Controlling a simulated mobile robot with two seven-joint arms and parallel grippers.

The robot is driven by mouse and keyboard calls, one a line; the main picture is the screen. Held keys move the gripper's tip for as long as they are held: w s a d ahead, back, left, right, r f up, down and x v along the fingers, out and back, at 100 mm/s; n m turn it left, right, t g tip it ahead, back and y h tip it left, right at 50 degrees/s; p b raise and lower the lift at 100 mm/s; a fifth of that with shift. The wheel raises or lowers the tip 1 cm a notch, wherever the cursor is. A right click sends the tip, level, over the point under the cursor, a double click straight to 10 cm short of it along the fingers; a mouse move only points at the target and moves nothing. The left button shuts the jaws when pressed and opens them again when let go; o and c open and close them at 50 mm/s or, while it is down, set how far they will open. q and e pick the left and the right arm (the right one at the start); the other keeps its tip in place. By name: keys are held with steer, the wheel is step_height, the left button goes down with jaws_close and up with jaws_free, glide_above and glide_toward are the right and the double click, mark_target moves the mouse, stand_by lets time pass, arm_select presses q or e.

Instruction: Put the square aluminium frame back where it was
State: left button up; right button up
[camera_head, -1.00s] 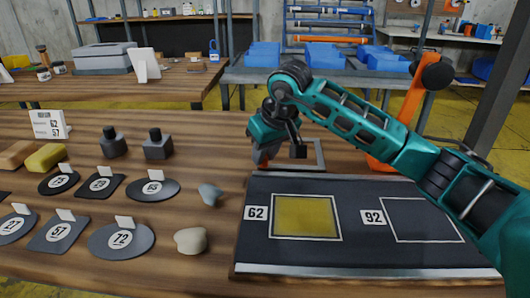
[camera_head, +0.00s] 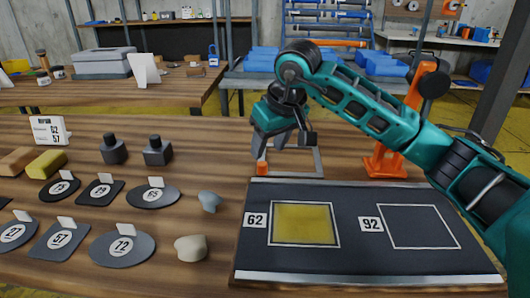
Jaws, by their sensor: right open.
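The square aluminium frame (camera_head: 319,162) lies flat on the wooden table just behind the dark board. Its left and far sides are partly hidden by my right gripper (camera_head: 285,146). That gripper hangs above the frame with its fingers apart, and nothing shows between them. A small orange piece (camera_head: 262,168) shows at the frame's left side, under one finger. The dark board (camera_head: 355,187) has a yellow outlined square (camera_head: 304,223) by label 62 and a dark outlined square (camera_head: 409,226) by label 92. My left gripper is not in view.
An orange stand (camera_head: 384,164) is behind the board, close to my right arm. Several dark labelled plates (camera_head: 122,249), two dark weights (camera_head: 157,151), a yellow block (camera_head: 46,163) and pale stones (camera_head: 191,248) lie to the left. Bare table lies between the weights and the frame.

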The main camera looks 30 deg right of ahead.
steer(key=p+v, duration=0.1)
steer(key=v, duration=0.5)
steer(key=shift+r, duration=0.35)
steer(key=shift+s, duration=0.1)
